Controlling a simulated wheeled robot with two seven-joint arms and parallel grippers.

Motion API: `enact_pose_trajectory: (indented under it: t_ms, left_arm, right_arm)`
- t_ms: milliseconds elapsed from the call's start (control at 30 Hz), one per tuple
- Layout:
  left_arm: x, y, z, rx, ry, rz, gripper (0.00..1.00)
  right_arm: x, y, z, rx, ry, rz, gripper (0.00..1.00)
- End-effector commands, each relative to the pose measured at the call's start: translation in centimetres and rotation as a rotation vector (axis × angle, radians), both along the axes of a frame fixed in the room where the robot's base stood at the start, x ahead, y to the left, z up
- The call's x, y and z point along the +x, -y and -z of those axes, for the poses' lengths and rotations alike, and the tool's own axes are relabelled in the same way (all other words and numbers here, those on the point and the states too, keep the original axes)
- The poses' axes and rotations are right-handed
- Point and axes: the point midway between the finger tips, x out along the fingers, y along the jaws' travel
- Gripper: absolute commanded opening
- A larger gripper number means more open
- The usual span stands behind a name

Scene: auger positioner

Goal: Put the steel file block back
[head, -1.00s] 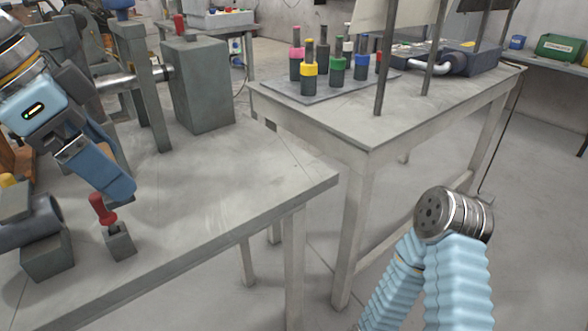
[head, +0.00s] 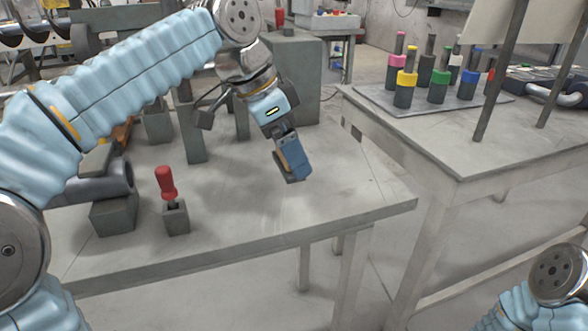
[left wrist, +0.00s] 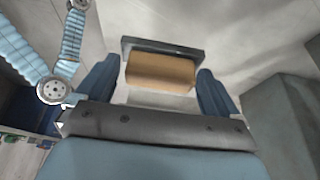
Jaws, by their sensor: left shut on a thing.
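My left gripper (head: 290,165) is over the right part of the near workbench, fingers pointing down. It is shut on a block, seen as a tan body (left wrist: 162,72) with a dark grey plate along its far side in the left wrist view. This looks like the steel file block. In the head view the block (head: 291,179) is mostly hidden by the fingers, and I cannot tell whether it touches the bench. My right gripper is out of view; only part of my right arm shows at lower right.
The bench top (head: 330,203) is clear near its right edge. A red-handled tool (head: 166,184) stands in a small grey block at left. A tall grey block (head: 293,80) stands behind my gripper. A second table (head: 440,140) at right holds a tray of colour-banded cylinders.

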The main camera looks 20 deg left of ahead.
Motion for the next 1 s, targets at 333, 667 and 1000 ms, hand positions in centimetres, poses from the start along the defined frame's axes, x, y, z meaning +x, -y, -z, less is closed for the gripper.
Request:
enact_pose_trajectory:
  t_ms: [333, 667, 1000]
  left_arm:
    - [1.5, 0.6, 4.8, 0.0, 0.0, 0.0, 0.67]
    - [1.5, 0.6, 5.1, 0.0, 0.0, 0.0, 0.67]
    - [1.5, 0.6, 5.1, 0.0, 0.0, 0.0, 1.0]
  right_arm:
    - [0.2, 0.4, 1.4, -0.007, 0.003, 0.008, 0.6]
    - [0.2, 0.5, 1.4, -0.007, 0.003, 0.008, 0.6]
    - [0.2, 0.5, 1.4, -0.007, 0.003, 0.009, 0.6]
